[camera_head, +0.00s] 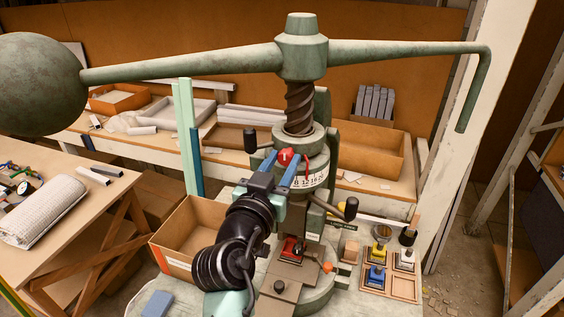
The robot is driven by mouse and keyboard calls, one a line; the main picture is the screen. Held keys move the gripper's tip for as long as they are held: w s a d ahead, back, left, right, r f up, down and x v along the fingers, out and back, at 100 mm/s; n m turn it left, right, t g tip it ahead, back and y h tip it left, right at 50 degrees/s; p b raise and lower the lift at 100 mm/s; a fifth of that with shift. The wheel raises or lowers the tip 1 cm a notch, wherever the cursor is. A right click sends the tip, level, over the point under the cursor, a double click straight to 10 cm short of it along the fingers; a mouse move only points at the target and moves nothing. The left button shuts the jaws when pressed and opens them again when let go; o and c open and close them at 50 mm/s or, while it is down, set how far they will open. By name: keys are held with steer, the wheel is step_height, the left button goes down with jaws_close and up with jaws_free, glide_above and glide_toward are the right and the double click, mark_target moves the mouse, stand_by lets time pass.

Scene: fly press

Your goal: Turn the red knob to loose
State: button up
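The green fly press has a red knob (285,155) with a white mark on its collar, below the thick screw. A white scale ring (313,182) with black numbers sits just below and right of the knob. My gripper (287,161) reaches up to the collar from below. Its two blue fingers are spread, one left and one right of the red knob, with the knob between their tips. Slim gaps seem to show on both sides, so it looks open. Contact cannot be made out. My gripper and arm hide part of the press column.
The long press lever (180,66) with a heavy ball (40,84) spans above. Dark-knobbed handles (350,208) stick out from the press. A cardboard box (186,235) stands left of my arm. A wooden tray (405,288) with small colored stamps lies at right.

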jaws_close()
steer(key=shift+n, duration=0.3)
steer(key=n, duration=0.3)
steer(key=shift+a, duration=0.1)
steer(key=n, duration=0.5)
steer(key=n+p, duration=0.2)
steer(key=n, duration=0.3)
steer(key=shift+f+n+p, duration=0.15)
steer(key=shift+n+p, duration=0.9)
steer(key=shift+n, duration=1.05)
